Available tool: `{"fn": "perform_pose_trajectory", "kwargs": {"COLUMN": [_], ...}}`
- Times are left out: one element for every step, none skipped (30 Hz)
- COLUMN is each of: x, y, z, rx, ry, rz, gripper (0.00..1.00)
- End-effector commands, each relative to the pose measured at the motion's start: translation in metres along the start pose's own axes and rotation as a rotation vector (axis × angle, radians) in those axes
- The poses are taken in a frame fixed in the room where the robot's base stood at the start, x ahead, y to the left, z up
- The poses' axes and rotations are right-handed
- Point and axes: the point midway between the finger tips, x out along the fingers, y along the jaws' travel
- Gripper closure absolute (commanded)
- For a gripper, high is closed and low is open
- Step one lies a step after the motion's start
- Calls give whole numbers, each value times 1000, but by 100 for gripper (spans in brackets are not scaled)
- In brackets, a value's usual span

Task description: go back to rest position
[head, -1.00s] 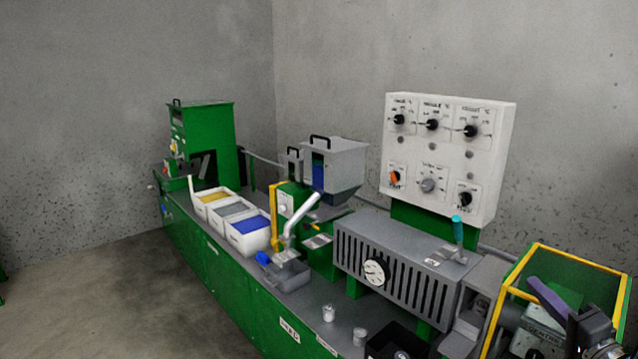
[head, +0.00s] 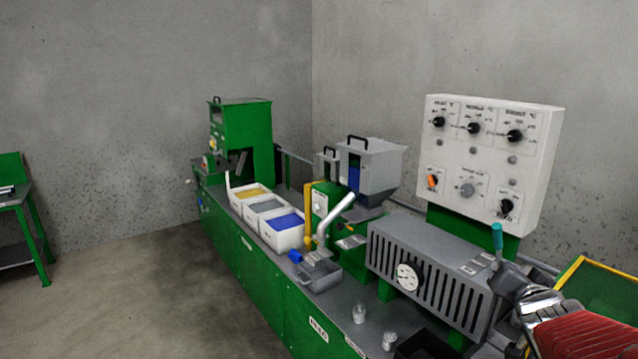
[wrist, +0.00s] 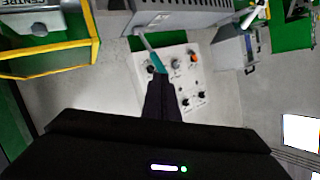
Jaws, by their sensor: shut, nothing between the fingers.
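My gripper (wrist: 160,85) shows in the wrist view as two dark fingers pressed together, with nothing between them. A lever with a teal handle (wrist: 157,63) lies just beyond the fingertips in that view; I cannot tell the gap. The same teal handle (head: 497,236) stands upright on the grey slotted housing (head: 425,278) in the head view. My arm reaches in from the lower right there, with a red ribbed part and a silver part; the fingertips are not clear in that view.
A white control panel (head: 487,165) with knobs stands behind the housing. A yellow-framed guard (head: 600,285) is at the right. Hoppers (head: 370,165) and bins of yellow, grey and blue material (head: 285,235) line the green bench. Open floor (head: 130,290) lies to the left.

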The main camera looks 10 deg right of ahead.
Motion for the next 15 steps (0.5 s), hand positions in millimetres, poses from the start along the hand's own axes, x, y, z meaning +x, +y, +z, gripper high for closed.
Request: {"fn": "perform_pose_trajectory", "kwargs": {"x": [-7, -11, -17, -22, -27, -34, -39, -45, -53, -59, -65, -74, -81, -89, -99], "y": [-12, -16, -22, -26, -31, -37, -41, -46, -50, -53, -56, -62, -66, -70, -75], "z": [6, 10, 17, 22, 27, 34, 40, 46, 54, 59, 65, 74, 81, 88, 98], "rx": [-29, -47, -71, -89, -107, -131, -149, -165, -190, -209, -228, -253, -271, -290, -315], "ry": [-19, -34, -56, -73, -90, -115, -137, -160, -188, -203, -225, -258, -284, -310, -346], "rz": [9, 19, 31, 40, 47, 54, 58, 58, 64, 73, 77, 74, 71, 67, 60], "gripper": [100, 100, 100, 100, 100, 100, 100, 100, 100, 100, 100, 100, 100, 100, 100]}}
